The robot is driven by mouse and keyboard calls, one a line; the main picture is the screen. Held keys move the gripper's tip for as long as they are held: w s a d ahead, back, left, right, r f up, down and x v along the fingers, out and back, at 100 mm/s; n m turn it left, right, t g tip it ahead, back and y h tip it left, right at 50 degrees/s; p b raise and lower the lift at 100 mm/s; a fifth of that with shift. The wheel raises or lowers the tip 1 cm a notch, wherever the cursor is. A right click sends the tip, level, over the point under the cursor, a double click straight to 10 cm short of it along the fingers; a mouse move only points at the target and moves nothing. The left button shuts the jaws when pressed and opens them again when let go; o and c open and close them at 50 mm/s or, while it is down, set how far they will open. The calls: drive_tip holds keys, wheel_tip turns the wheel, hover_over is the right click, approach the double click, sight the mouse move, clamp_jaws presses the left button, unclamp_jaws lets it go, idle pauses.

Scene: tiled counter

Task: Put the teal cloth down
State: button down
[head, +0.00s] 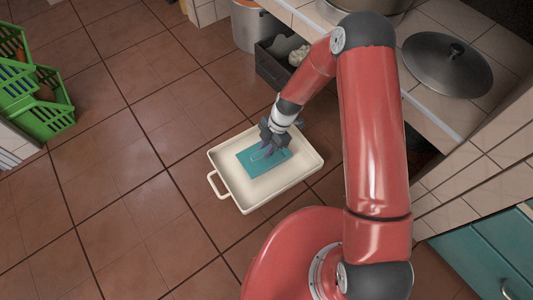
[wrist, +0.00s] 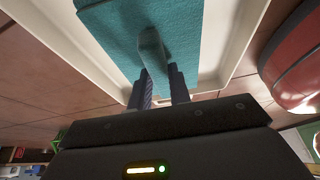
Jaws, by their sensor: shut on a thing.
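The teal cloth (head: 256,162) shows as a flat rectangle over the floor of a cream tray (head: 222,173) with raised walls and a side handle. My gripper (head: 267,148) is above the cloth and shut on a raised grey-teal piece at its middle. In the wrist view the cloth (wrist: 115,30) lies beyond my fingertips (wrist: 158,72), with the tray's pale wall (wrist: 230,50) around it. I cannot tell whether the cloth touches the tray's floor or hangs just above it. My gripper hides part of the cloth's far edge.
The tray stands on brown floor tiles, with clear floor to its left. Green crates (head: 45,105) are at the far left. A dark crate (head: 278,70) with pale contents and a metal bucket (head: 250,25) stand behind. A tiled counter with a pot lid (head: 447,65) is at right.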

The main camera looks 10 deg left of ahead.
drive_tip(key=shift+f+b, duration=0.3)
drive_tip(key=shift+f, duration=1.75)
drive_tip(key=shift+f, duration=0.2)
drive_tip(key=c, duration=1.3)
unclamp_jaws()
drive_tip(key=shift+r, duration=0.1)
drive_tip(key=shift+r, duration=0.15)
